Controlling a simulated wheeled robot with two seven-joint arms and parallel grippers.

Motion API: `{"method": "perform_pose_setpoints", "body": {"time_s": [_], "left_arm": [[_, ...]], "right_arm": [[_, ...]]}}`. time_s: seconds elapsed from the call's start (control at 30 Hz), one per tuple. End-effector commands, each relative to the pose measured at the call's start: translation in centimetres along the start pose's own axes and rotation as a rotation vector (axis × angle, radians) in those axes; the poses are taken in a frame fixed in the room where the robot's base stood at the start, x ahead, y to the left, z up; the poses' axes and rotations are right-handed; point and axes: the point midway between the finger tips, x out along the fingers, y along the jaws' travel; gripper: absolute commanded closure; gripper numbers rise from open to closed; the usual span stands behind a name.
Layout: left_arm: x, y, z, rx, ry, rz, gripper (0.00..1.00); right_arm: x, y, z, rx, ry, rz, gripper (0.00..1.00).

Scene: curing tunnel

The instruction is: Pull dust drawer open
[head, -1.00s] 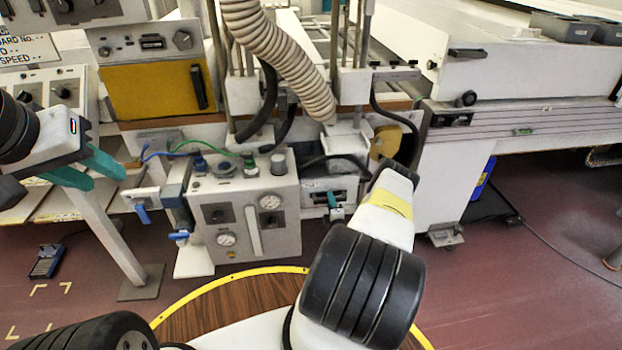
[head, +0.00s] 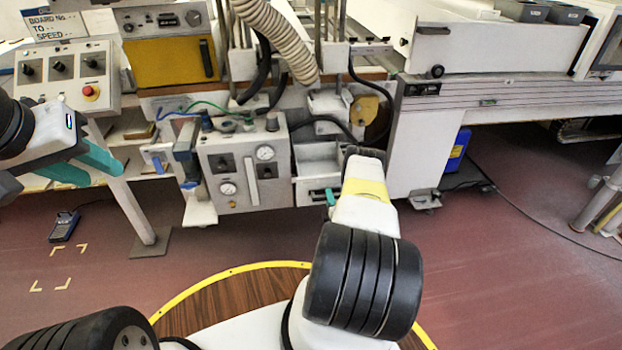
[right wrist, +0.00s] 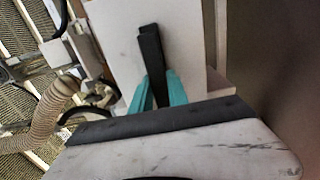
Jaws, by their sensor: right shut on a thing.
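The dust drawer (head: 316,170) is a pale box low on the machine, right of the gauge panel. In the right wrist view, the teal fingers (right wrist: 158,92) are shut on the dark bar handle (right wrist: 151,50) of the drawer's white front (right wrist: 115,30). My left gripper (head: 95,168) is empty at the left of the head view, its teal fingers apart, away from the drawer.
The gauge panel (head: 243,170) with dials and hoses is close left of the drawer. A white cabinet leg (head: 415,150) and a blue container (head: 458,150) are to the right. A ribbed hose (head: 280,35) hangs above. The red floor in front is open.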

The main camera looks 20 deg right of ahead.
Motion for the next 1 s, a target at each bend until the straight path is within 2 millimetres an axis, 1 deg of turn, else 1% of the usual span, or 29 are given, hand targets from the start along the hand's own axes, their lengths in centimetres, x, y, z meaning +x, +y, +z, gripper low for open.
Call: {"method": "perform_pose_setpoints", "body": {"time_s": [0.43, 0.47, 0.5, 0.57, 0.87, 0.97, 1.0], "left_arm": [[0.0, 0.0, 0.0, 0.0, 0.0, 0.0, 0.64], [0.0, 0.0, 0.0, 0.0, 0.0, 0.0, 0.64], [0.0, 0.0, 0.0, 0.0, 0.0, 0.0, 0.64], [0.0, 0.0, 0.0, 0.0, 0.0, 0.0, 0.64], [0.0, 0.0, 0.0, 0.0, 0.0, 0.0, 0.64], [0.0, 0.0, 0.0, 0.0, 0.0, 0.0, 0.64], [0.0, 0.0, 0.0, 0.0, 0.0, 0.0, 0.64]], "right_arm": [[0.0, 0.0, 0.0, 0.0, -0.001, 0.001, 1.0], [0.0, 0.0, 0.0, 0.0, -0.001, 0.001, 0.76], [0.0, 0.0, 0.0, 0.0, -0.001, 0.001, 0.68], [0.0, 0.0, 0.0, 0.0, -0.001, 0.001, 0.58], [-0.1, 0.0, 0.0, 0.0, 0.0, 0.0, 0.58], [-0.7, -0.1, 0.0, 0.0, 0.0, -0.002, 0.58], [-1.2, -0.1, 0.0, 0.001, 0.0, -0.003, 0.58]]}}
